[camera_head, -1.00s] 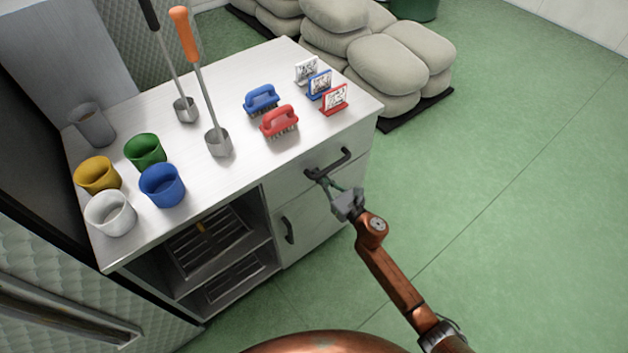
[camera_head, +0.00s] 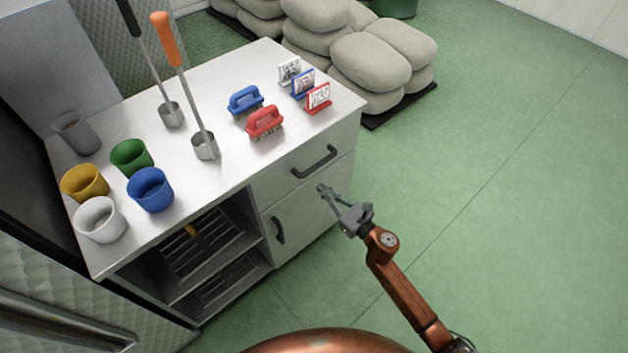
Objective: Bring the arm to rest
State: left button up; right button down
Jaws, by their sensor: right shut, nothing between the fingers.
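My right arm comes in from the lower right in the head view. Its gripper (camera_head: 324,191) is shut and empty, in front of the cabinet's right side. In the picture its tips lie just below the dark handle (camera_head: 313,162) of the shut drawer (camera_head: 290,172), apart from it. My left gripper is not in the view.
The cabinet top (camera_head: 225,190) holds several cups, two long-handled ladles, a blue brush (camera_head: 245,101), a red brush (camera_head: 264,122) and three small signs. Stacked sacks (camera_head: 370,62) lie behind on a dark pallet. Green floor (camera_head: 500,200) is clear to the right.

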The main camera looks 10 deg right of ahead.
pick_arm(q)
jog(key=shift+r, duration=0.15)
pick_arm(e)
jog(key=v, duration=0.5)
